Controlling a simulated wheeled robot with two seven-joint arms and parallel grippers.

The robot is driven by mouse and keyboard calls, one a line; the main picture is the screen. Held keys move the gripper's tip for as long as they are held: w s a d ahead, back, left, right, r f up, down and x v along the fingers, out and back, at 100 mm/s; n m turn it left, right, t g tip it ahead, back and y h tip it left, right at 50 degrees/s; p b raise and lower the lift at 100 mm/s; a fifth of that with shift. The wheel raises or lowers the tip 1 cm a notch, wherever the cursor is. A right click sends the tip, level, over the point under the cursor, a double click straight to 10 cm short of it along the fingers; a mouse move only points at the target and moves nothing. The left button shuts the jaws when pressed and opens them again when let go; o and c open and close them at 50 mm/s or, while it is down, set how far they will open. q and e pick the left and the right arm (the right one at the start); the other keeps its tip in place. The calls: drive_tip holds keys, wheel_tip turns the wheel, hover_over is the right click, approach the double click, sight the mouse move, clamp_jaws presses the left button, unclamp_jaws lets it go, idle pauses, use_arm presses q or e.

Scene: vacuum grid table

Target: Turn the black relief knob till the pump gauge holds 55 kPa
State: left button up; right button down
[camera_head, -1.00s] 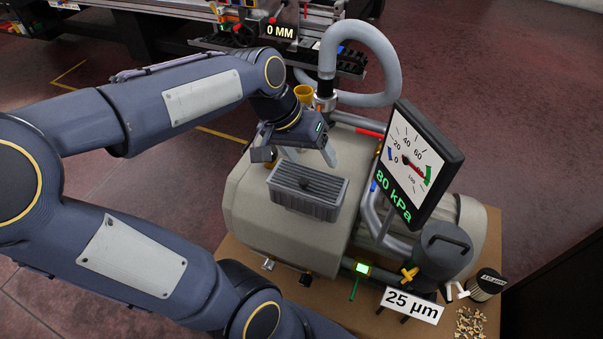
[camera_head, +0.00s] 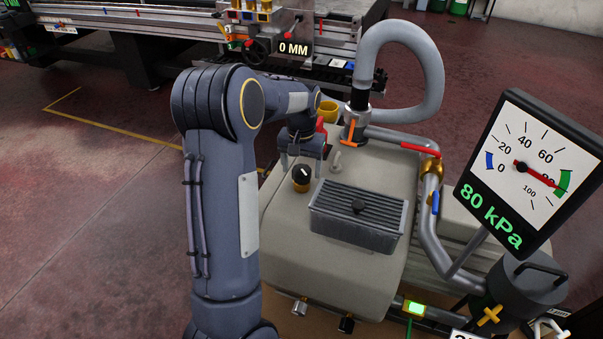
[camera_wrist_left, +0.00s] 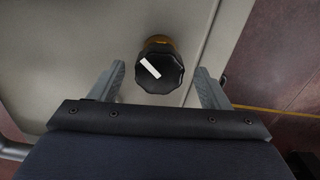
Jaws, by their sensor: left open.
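The black relief knob (camera_head: 302,174) sits on a brass base on top of the beige pump, with a white mark on its top. My left gripper (camera_head: 302,156) is just behind it in the head view, pointing down. In the left wrist view the knob (camera_wrist_left: 160,72) lies between the open fingers of my left gripper (camera_wrist_left: 159,78), with a gap on each side. Its white mark slants from upper left to lower right. The pump gauge (camera_head: 528,172) reads 80 kPa, its red needle at the green band. My right gripper is not in view.
A ribbed grey cover (camera_head: 357,218) stands close to the knob's right. A grey hose (camera_head: 432,75), an orange-handled valve (camera_head: 350,132) and red-handled pipework are behind and right. Open floor lies left.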

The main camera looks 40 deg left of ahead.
use_arm(q)
drive_tip(key=shift+f, duration=0.75)
drive_tip(key=c, duration=1)
drive_tip(key=shift+o, duration=0.2)
